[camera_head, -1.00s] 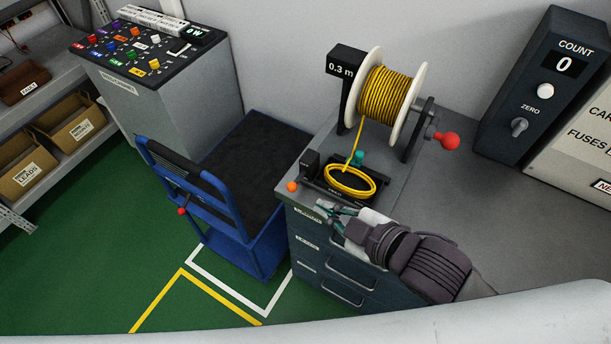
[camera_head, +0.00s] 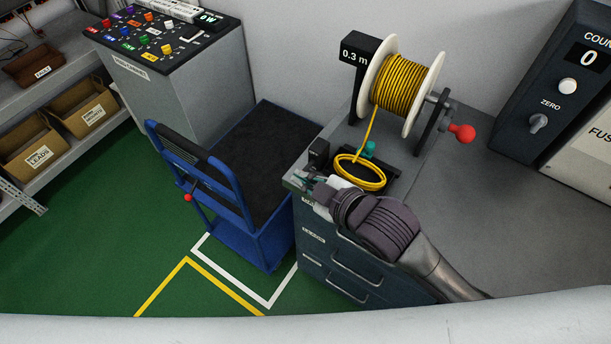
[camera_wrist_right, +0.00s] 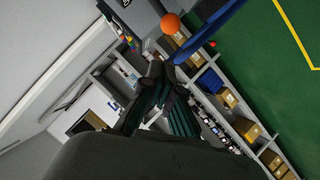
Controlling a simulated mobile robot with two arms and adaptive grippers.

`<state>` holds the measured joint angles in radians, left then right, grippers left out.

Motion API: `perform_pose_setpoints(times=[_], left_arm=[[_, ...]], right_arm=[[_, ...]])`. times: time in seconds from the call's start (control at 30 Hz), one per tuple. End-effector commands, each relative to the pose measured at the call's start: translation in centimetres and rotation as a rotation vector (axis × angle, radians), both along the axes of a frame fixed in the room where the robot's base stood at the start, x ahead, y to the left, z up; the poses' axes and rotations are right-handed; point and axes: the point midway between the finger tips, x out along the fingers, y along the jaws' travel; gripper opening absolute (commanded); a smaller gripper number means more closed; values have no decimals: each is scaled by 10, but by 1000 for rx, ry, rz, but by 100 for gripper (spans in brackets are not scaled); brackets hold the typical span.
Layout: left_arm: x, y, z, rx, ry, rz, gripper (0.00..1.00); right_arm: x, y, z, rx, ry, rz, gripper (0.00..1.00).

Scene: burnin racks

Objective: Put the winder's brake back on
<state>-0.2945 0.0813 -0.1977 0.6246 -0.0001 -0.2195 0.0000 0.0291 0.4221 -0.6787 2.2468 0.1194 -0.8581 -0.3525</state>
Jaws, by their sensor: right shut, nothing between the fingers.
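The winder carries a spool of yellow cable (camera_head: 404,84) on the bench, with a black 0.3 m display (camera_head: 360,50) and a red crank knob (camera_head: 462,133). A yellow cable coil (camera_head: 360,173) lies in front, near a teal knob (camera_head: 369,149) and a small black block (camera_head: 318,152). An orange ball knob (camera_wrist_right: 170,23) shows in the right wrist view, just beyond the fingertips; the head view hides it behind my gripper. Which part is the brake is not labelled legibly. My right gripper (camera_head: 308,181) is shut and empty at the bench's front left corner. My left gripper is not in view.
A blue cart (camera_head: 245,180) with a black deck stands left of the bench. A grey control cabinet (camera_head: 190,105) and shelves with cardboard boxes (camera_head: 88,109) are farther left. A COUNT box (camera_head: 555,95) stands at the right. The bench's right part is clear.

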Motion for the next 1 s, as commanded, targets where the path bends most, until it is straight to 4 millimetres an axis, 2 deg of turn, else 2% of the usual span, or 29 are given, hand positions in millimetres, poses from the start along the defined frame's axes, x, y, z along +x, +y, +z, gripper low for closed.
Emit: perform_pose_setpoints(times=[0.13, 0.3, 1.0], left_arm=[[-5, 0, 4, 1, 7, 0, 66], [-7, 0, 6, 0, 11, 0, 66], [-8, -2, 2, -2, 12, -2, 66]], right_arm=[[14, -2, -19, -2, 3, -2, 0], [22, -3, -31, -1, 1, -1, 0], [23, -3, -38, -31, -43, 0, 0]])
